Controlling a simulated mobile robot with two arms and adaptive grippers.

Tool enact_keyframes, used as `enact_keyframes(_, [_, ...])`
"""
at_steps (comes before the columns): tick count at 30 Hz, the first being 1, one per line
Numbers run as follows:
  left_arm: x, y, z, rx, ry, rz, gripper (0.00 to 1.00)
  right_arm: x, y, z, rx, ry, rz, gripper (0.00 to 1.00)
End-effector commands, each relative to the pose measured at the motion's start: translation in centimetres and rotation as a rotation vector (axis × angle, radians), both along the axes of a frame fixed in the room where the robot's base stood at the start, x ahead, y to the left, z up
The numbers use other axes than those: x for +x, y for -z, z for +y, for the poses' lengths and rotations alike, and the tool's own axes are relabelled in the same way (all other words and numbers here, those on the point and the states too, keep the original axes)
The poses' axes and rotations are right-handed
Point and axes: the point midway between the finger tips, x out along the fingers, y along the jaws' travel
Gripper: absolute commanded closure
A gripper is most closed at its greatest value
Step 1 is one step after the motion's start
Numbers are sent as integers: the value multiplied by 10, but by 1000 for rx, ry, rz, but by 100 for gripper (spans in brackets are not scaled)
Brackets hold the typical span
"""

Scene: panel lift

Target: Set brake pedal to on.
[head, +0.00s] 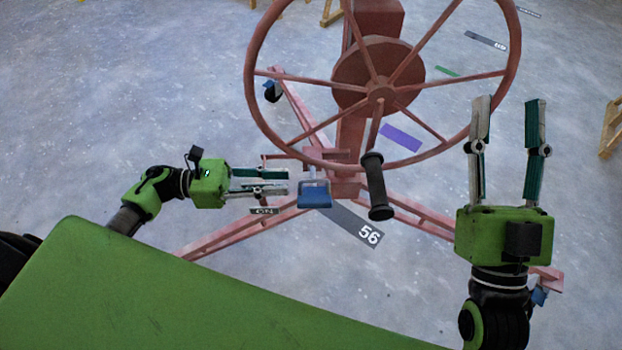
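The blue brake pedal (314,194) is at the foot of the red panel lift (352,132), near the middle of the head view. My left gripper (289,182) comes in from the left and points at the pedal. Its two fingers are apart with a narrow gap, and its tips end just left of the pedal; I cannot tell whether they touch it. My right gripper (507,100) is raised on the right, pointing up the picture. Its fingers are wide apart with nothing between them.
A large red wheel (262,105) with a black crank handle (376,186) stands above and right of the pedal. Red legs (235,228) spread over the grey floor, with a caster (272,91) at the back left. A wooden frame (611,128) is at the right edge.

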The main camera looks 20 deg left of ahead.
Motion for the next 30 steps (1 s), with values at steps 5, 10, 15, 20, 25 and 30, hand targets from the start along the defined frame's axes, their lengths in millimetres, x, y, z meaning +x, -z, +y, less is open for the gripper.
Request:
enact_keyframes(5, [13, 0, -36, -2, 0, -2, 77, -6, -7, -1, 13, -3, -46, 60])
enact_keyframes(10, [22, 0, -60, -3, -1, -1, 77, -11, -13, -1, 23, -4, -82, 60])
enact_keyframes(15, [26, 0, -72, 0, -1, 1, 77, -15, -17, -2, 29, -4, -105, 60])
enact_keyframes(20, [27, 0, -74, 0, -3, 1, 77, -15, -18, -2, 31, -5, -109, 60])
enact_keyframes(25, [27, 0, -74, 0, -3, 2, 82, -15, -18, -2, 31, -5, -109, 60])
enact_keyframes(30, [27, 0, -73, 0, -3, 1, 100, -15, -18, -2, 32, -6, -108, 60])
